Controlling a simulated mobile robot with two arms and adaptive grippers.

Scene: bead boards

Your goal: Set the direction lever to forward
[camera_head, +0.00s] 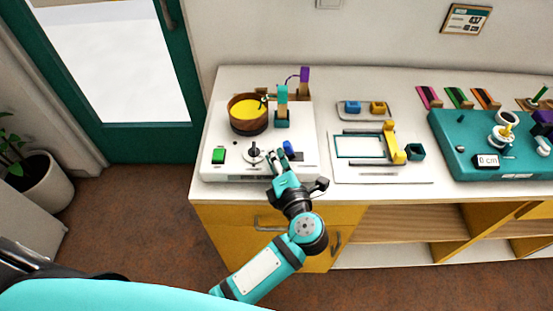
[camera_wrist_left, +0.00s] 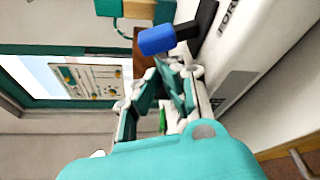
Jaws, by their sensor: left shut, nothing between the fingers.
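The direction lever, with a blue handle (camera_head: 288,148), stands at the front right of a white machine base (camera_head: 231,171). In the left wrist view its blue knob (camera_wrist_left: 157,40) sits on a dark arm, just beyond my fingertips. Lettering on the white face there is only partly readable. My left gripper (camera_head: 276,157) is shut and empty, at the front edge of the base, just left of and in front of the lever. Its fingers also show in the left wrist view (camera_wrist_left: 168,68). I cannot tell whether they touch the lever. My right gripper is out of view.
The base also carries a wooden bowl with yellow contents (camera_head: 249,114), a teal post (camera_head: 282,101), a black dial (camera_head: 254,151) and a green button (camera_head: 218,155). To the right are a yellow-and-teal frame board (camera_head: 384,178) and a teal board (camera_head: 460,165).

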